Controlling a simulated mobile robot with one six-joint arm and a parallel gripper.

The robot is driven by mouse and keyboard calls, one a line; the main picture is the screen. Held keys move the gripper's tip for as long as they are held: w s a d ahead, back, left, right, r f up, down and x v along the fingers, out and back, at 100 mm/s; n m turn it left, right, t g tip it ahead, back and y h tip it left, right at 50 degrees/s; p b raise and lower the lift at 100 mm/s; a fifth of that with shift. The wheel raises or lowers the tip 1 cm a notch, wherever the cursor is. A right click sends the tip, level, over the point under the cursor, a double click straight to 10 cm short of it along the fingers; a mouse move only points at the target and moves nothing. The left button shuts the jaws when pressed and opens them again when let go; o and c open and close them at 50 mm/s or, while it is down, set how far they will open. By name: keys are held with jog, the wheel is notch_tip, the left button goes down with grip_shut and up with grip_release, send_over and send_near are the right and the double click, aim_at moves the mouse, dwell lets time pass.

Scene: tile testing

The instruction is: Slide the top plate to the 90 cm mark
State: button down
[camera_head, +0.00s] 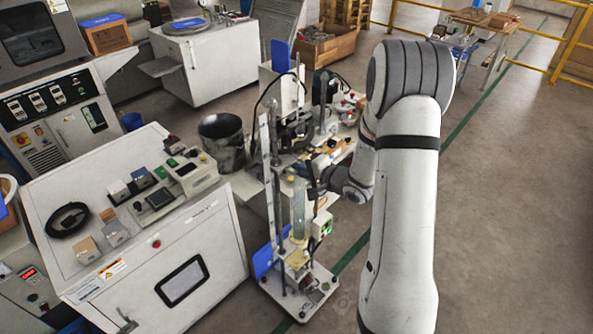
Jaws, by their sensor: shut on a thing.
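A test stand with a white vertical ruler (269,190) and upright posts stands in the middle of the head view. Its ruler marks are too small to read. The top plate (291,181) is a small pale piece at the upper end of a clear tube (298,212). My gripper (313,180) reaches in from the right at the plate's height and is shut on its right edge. The fingers are dark and small, so the exact contact is hard to see. The stand's base plate (285,302) rests on the floor.
A control cabinet (215,235) stands close on the left, with testers on its top. A black bucket (222,140) and a cluttered bench (285,160) are behind the stand. Open floor (510,220) lies right.

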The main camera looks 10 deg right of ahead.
jog(key=shift+r+p, duration=2.7)
jog(key=shift+r, duration=0.3)
jog(key=c, duration=1.6)
grip_release()
jog(key=shift+f, duration=0.1)
jog(key=shift+o, duration=0.2)
jog(key=p+v, duration=0.3)
jog(key=v, duration=0.4)
